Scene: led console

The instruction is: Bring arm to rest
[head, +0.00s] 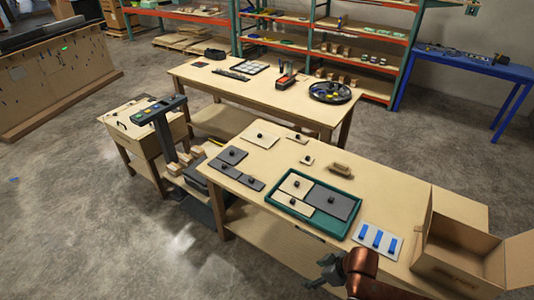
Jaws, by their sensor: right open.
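My right gripper (326,271) is dark grey, at the end of a copper-coloured arm that comes in from the bottom right. It is open and holds nothing. It is in front of the near table's (262,208) front edge, left of the arm's copper link. My left gripper is not in view. The console with a dark panel and coloured lights or buttons (158,110) stands on a dark post to the left of the near table.
A green tray (283,205) with knobbed plates sits on the near table. Right of it are a white plate with blue strips (377,240) and an open cardboard box (455,255). A second table (290,108) stands behind. Floor at lower left is clear.

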